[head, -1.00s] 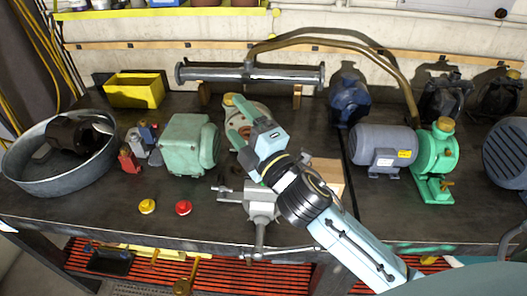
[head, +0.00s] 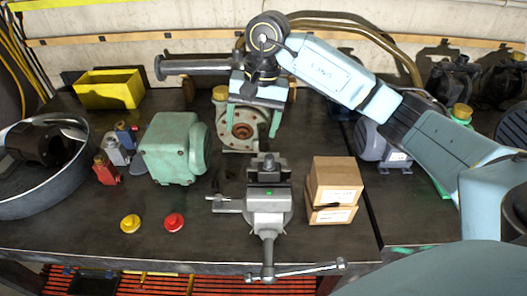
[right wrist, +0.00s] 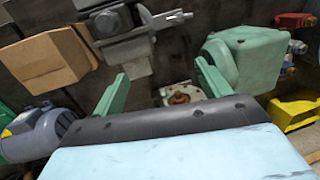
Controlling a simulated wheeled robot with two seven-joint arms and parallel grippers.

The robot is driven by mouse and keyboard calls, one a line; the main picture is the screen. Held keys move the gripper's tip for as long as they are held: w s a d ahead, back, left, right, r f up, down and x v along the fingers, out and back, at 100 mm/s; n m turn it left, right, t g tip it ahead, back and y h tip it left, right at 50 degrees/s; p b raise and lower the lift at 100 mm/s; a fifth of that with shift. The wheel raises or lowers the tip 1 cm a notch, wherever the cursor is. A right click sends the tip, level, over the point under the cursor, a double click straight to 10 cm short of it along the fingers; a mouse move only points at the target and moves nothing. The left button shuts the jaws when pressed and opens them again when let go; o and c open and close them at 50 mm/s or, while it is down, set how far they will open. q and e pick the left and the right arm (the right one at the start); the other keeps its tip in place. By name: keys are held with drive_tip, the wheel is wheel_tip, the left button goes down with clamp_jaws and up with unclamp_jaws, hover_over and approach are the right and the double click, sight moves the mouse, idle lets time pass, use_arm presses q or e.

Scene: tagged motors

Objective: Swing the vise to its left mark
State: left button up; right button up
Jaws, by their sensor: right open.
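The grey vise (head: 268,208) stands near the front edge of the bench. A small green spot shows on its top, and its screw and long handle bar (head: 295,271) point toward the front. My right gripper (head: 252,122) is open, its two green fingers pointing down in front of a flanged pump (head: 242,140), behind the vise and apart from it. In the right wrist view nothing is between the fingers (right wrist: 162,88), and the vise (right wrist: 125,38) shows beyond them. I cannot make out a left mark. My left gripper is not in view.
Two stacked cardboard boxes (head: 332,185) stand close right of the vise. A green motor (head: 172,148) is to its left, with yellow (head: 130,223) and red (head: 174,221) knobs in front. A blue-grey motor (head: 378,148) is behind my right arm. A yellow bin (head: 110,90) stands back left.

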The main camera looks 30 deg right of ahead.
drive_tip(key=d+h, duration=0.2)
drive_tip(key=d, duration=0.3)
drive_tip(key=f, duration=0.4)
drive_tip(key=f+p, duration=0.1)
drive_tip(key=f, duration=0.7)
drive_tip(key=shift+w+a+f, duration=0.1)
drive_tip(key=shift+w+a, duration=0.1)
drive_tip(key=shift+a, duration=0.05)
drive_tip(key=c, duration=1.4)
